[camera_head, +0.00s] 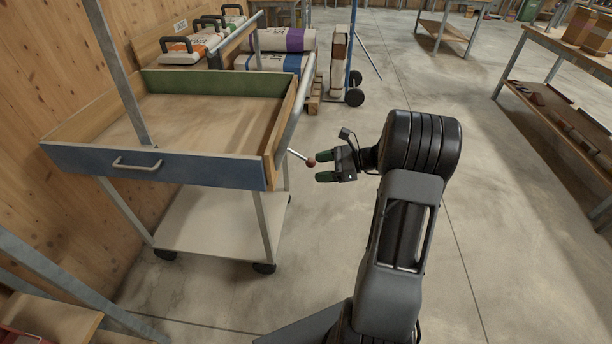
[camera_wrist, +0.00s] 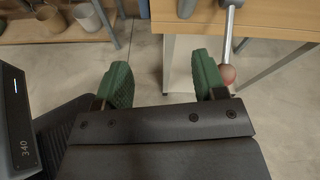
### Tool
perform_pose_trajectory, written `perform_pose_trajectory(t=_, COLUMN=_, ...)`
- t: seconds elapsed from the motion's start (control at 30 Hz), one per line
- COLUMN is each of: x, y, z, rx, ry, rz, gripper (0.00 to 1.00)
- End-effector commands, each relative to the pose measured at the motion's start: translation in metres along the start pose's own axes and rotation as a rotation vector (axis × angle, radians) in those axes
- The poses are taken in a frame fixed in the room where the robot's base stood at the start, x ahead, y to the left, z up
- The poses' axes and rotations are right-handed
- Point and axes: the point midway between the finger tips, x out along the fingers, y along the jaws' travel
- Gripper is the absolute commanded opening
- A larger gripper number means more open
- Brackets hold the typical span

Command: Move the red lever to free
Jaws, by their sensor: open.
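The red lever is a thin metal rod with a dull red ball knob (camera_head: 311,163) that sticks out from the right side of the wooden-sided cart (camera_head: 205,172). My gripper (camera_head: 331,166) is open just right of the knob, its green-padded fingers pointing toward the cart. In the wrist view the knob (camera_wrist: 229,75) lies at the outer side of the right finger, not between the fingers of my gripper (camera_wrist: 163,78). I cannot tell whether finger and knob touch. The rod runs up from the knob in that view. No "free" marking is readable.
The cart has a blue front panel with a handle (camera_head: 138,165) and a white lower shelf (camera_head: 206,224). Bags (camera_head: 272,62) and a hand truck (camera_head: 341,60) stand behind. A workbench (camera_head: 560,62) is at the right. The floor between is clear.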

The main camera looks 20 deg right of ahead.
Motion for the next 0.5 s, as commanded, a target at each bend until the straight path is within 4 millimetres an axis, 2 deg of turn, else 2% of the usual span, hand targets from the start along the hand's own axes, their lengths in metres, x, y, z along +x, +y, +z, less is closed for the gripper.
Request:
perform_pose_trajectory(t=0.03, x=-0.006, y=-0.009, z=-0.031, rx=0.068, ry=-0.052, rz=-0.061, gripper=0.64)
perform_pose_trajectory(t=0.2, x=-0.029, y=-0.034, z=-0.078, rx=0.213, ry=-0.195, rz=-0.211, gripper=0.64)
perform_pose_trajectory(t=0.37, x=-0.043, y=-0.044, z=-0.100, rx=0.274, ry=-0.267, rz=-0.285, gripper=0.64)
perform_pose_trajectory(t=0.5, x=-0.037, y=-0.051, z=-0.103, rx=0.290, ry=-0.288, rz=-0.303, gripper=0.64)
